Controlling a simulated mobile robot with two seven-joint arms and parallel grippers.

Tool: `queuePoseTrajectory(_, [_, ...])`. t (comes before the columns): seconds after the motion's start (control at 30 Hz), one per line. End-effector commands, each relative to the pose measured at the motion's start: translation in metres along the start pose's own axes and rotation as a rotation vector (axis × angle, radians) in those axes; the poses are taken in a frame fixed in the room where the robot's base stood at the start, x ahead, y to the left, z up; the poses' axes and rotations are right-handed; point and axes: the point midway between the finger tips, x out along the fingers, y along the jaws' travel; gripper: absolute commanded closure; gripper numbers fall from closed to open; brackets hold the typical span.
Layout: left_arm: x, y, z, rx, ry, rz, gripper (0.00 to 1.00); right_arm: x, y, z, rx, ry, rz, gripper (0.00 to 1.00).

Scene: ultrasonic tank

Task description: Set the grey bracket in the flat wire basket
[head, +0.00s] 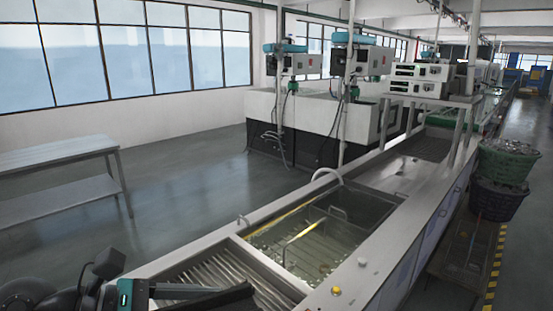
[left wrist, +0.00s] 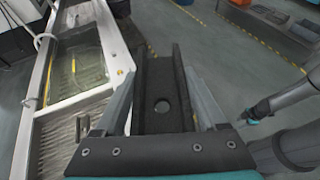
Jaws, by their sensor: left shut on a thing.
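The grey bracket (left wrist: 158,85) is a long dark channel with a round hole, between the two fingers of my left gripper (left wrist: 159,72) in the left wrist view. My left gripper is shut on it. In the head view, the bracket (head: 222,299) shows as a dark bar at the bottom, over the near end of the ribbed drain area. A wire grid, perhaps the flat wire basket (head: 290,255), shows inside the water-filled tank, right of and beyond the bracket.
The ribbed drain (head: 215,272) adjoins the tank's near side. The metal tank rim (head: 372,245) surrounds the water, and a curved pipe (head: 330,175) rises at its far end. Stacked baskets (head: 503,195) stand at right. A grey bench (head: 60,160) is at left.

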Motion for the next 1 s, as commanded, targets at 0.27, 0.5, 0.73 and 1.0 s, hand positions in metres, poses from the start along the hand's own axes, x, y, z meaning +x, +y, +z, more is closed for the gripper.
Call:
queuePoseTrajectory(0.27, [0.023,-0.03,0.035,0.062,-0.009,-0.159,1.0,0.0,0.0,0.0,0.0,-0.001,-0.001,0.5])
queuePoseTrajectory(0.5, [0.023,-0.028,0.045,0.065,-0.008,-0.173,1.0,0.0,-0.001,0.001,-0.001,-0.002,-0.001,0.5])
queuePoseTrajectory(0.73, [0.012,-0.01,0.035,0.03,-0.006,-0.095,1.0,0.0,-0.001,0.002,-0.001,-0.004,-0.001,0.5])
queuePoseTrajectory(1.0, [-0.012,0.018,0.002,-0.037,-0.006,0.062,1.0,0.0,-0.001,0.003,-0.001,-0.005,-0.001,0.5])
